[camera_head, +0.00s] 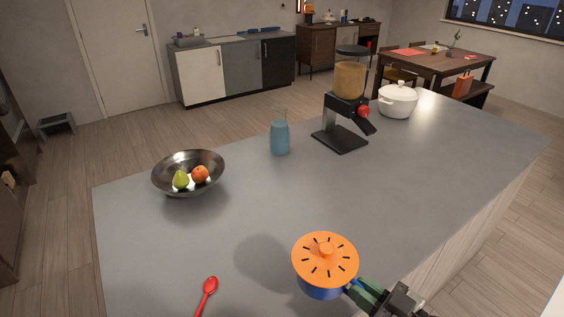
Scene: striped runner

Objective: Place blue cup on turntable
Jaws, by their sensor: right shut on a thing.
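A blue round vessel (320,291), which may be the blue cup, shows at the bottom right of the head view. An orange disc with a knob and black slots (325,259) covers its top like a lid. My right gripper (368,294) comes in from the bottom right and is shut on the vessel's side or handle; the exact contact is hard to see. A shadow on the counter to the left suggests the vessel is above the surface. I see no clear turntable. My left gripper is not in view.
The grey counter (240,226) has free room in the middle. On it are a metal bowl (162,179) with fruit, a blue carafe (280,139), a black appliance (339,137) with an amber container, a white pot (398,103) and a red spoon (210,284).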

